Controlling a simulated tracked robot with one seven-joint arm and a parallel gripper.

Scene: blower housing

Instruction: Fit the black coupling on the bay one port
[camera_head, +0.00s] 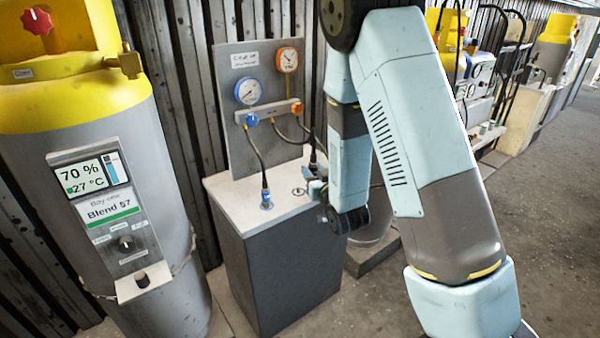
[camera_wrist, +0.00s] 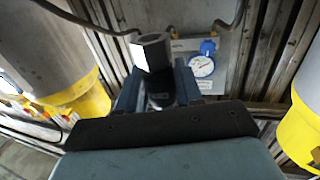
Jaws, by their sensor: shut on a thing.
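The black coupling (camera_head: 313,161) hangs at the end of a dark hose from the gauge panel in the head view. My gripper (camera_head: 317,188) is shut on it, by the right edge of the bench top. In the wrist view the coupling's dark body (camera_wrist: 160,92) is between my fingers (camera_wrist: 159,88), with a pale metal hex end (camera_wrist: 152,53) sticking out. The bay one tank (camera_head: 75,130) stands at the left, grey with a yellow top. Its small bracket (camera_head: 143,281) carries a dark round port, well apart from my gripper. The coupling's lower end is partly hidden in the head view.
A blue coupling (camera_head: 266,198) stands on the bench top (camera_head: 238,193), its hose rising to the gauge panel (camera_head: 240,68). A ring-like socket (camera_head: 299,191) lies near my gripper. Bare floor (camera_head: 540,230) shows at right; more equipment stands behind.

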